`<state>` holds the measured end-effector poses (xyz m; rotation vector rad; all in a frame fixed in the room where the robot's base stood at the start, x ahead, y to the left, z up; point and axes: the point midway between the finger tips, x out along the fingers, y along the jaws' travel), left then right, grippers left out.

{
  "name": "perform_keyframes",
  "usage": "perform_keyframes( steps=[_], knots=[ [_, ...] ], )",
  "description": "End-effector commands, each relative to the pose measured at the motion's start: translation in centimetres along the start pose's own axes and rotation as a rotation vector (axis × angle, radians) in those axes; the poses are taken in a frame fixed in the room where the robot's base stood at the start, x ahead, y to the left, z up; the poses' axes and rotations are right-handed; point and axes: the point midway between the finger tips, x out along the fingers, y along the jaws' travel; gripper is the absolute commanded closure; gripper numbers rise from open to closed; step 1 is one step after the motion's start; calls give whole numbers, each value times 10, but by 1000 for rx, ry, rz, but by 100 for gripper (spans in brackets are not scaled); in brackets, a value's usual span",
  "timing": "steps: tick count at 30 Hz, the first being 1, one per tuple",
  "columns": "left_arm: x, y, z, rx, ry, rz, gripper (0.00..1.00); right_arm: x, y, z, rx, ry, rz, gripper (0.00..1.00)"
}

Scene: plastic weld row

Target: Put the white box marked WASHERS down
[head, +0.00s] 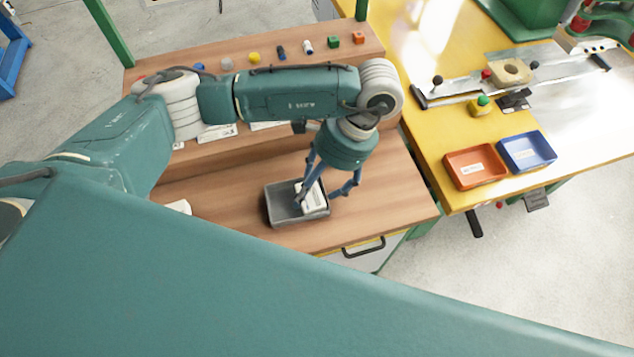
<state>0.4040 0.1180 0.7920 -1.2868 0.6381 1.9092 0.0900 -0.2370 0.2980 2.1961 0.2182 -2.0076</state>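A white box (314,201) with small print shows inside a grey open bin (283,221) on the wooden bench. Its marking is too small to read. The fingers partly cover the box. I cannot tell whether the box touches the bin floor. My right gripper is not in view.
The wooden bench (385,200) is clear right of the bin. A raised shelf (345,57) behind carries several small coloured parts. A yellow table (425,103) at right holds an orange tray (475,167), a blue tray (526,152) and a metal fixture. A drawer handle (364,248) is below the bin.

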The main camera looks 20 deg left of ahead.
Motion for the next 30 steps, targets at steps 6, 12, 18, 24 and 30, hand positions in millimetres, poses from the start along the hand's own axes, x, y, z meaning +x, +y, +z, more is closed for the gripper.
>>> perform_keyframes(
  steps=[6, 12, 18, 24, 30],
  knots=[
    [-1, 2, 0, 4, 0, 2, 32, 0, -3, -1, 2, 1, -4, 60],
    [-2, 1, 0, 5, 2, 1, 32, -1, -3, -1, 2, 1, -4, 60],
    [-10, 1, 3, 6, 2, 2, 32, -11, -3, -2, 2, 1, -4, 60],
    [-35, -1, 2, 4, 9, -6, 32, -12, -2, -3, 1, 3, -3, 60],
    [-80, -1, 3, 4, 7, -6, 32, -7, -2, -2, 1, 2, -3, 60]
  ],
)
